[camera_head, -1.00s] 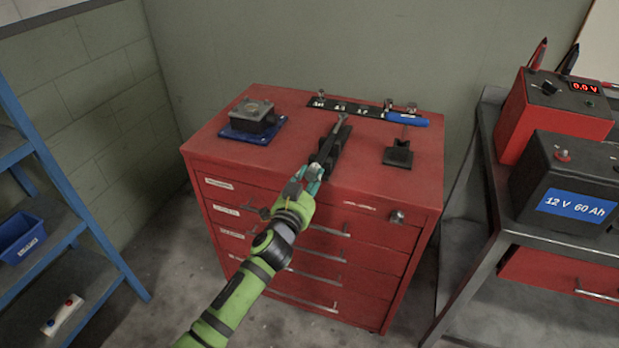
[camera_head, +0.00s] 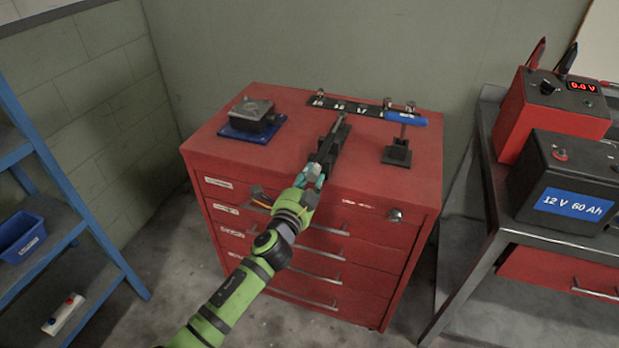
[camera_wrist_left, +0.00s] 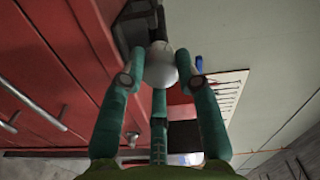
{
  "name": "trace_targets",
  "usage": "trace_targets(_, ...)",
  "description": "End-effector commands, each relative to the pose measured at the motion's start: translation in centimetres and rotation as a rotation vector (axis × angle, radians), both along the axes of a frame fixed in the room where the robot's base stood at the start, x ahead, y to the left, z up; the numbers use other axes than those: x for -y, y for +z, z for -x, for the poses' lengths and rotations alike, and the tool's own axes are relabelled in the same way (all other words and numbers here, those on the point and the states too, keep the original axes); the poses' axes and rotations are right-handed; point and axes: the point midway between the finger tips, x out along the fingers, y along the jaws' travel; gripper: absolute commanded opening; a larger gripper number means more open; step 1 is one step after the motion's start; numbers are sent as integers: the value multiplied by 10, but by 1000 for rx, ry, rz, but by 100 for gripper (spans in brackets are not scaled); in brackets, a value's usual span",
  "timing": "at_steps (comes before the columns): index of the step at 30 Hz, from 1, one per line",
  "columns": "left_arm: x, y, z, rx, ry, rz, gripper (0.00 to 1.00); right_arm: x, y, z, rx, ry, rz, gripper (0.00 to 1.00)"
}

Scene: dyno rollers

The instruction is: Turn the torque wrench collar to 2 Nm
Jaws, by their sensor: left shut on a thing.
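The torque wrench (camera_head: 338,130) lies in a dark cradle (camera_head: 331,152) on top of the red tool cabinet, its shaft pointing away toward the back. My left gripper (camera_head: 314,176) is at the cabinet's front top edge, at the wrench's near end. In the left wrist view, its teal fingers (camera_wrist_left: 161,84) are shut around a rounded pale grey end piece (camera_wrist_left: 162,64), which looks like the wrench's collar. The scale marks on the wrench are too small to read. My right gripper is not in view.
On the red cabinet (camera_head: 215,150) stand a grey block on a blue plate (camera_head: 252,119), a black socket rail (camera_head: 345,106) and a blue-handled tool on a dark stand (camera_head: 397,152). A bench with a battery (camera_head: 570,180) is at right, a blue shelf (camera_head: 60,215) at left.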

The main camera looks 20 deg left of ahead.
Motion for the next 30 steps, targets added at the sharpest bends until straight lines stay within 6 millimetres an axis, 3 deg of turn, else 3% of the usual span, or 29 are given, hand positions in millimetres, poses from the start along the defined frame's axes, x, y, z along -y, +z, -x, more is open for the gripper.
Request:
trace_targets(19, 2, 0, 0, 2, -3, -49, 0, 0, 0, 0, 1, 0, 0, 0)
trace_targets(20, 2, 0, 0, 3, -3, -49, 36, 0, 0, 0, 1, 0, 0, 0)
trace_targets(21, 2, 0, 0, 2, -3, -49, 52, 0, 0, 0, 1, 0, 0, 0)
trace_targets(22, 2, 0, 0, 2, -3, -49, 57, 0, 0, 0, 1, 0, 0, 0)
trace_targets(30, 1, 0, 0, 2, -1, -48, 57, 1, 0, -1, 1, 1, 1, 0)
